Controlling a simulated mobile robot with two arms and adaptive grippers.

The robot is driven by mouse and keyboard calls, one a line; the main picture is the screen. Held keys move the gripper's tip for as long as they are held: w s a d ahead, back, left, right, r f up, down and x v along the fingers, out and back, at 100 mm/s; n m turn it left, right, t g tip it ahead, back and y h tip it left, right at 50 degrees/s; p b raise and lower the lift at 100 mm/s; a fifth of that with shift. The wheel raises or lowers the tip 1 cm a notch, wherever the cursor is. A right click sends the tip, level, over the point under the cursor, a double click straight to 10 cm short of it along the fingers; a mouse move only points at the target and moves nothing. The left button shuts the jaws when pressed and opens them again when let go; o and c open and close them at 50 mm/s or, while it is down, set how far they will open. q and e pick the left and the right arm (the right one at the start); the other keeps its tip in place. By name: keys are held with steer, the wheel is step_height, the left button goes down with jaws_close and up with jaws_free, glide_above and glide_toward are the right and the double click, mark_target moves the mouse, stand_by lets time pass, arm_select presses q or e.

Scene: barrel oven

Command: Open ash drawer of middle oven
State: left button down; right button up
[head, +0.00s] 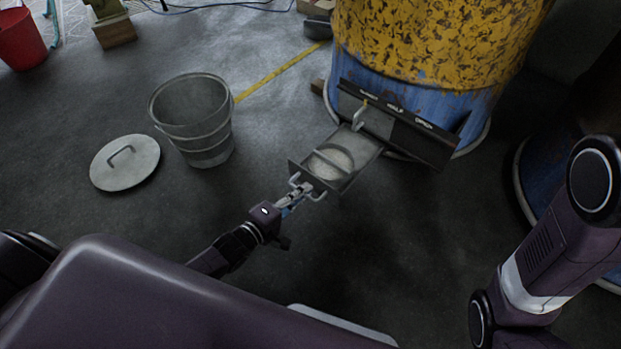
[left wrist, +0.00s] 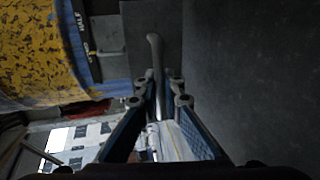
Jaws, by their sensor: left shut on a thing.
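The middle oven (head: 430,60) is a yellow and blue barrel at the top of the head view; part of it shows at upper left in the left wrist view (left wrist: 30,50). Its ash drawer (head: 345,182) is pulled out of the dark front panel (head: 415,138) and holds pale ash (head: 329,161). My left gripper (head: 297,190) is shut on the drawer's handle (head: 317,196). In the left wrist view the handle bar (left wrist: 156,60) runs between the fingers (left wrist: 157,100). My right arm shows at the right, but its gripper is out of view.
A metal bucket (head: 205,145) stands left of the drawer, with a round lid (head: 125,172) flat on the floor beside it. A red bucket (head: 20,40) is at the far left. Another blue barrel (head: 535,190) stands at the right. The floor between bucket and drawer is clear.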

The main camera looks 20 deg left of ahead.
arm_select(q)
steer(key=shift+s, duration=0.1)
steer(key=c, duration=2)
jaws_free()
steer(key=shift+c, duration=0.2)
steer(key=v, duration=1.2)
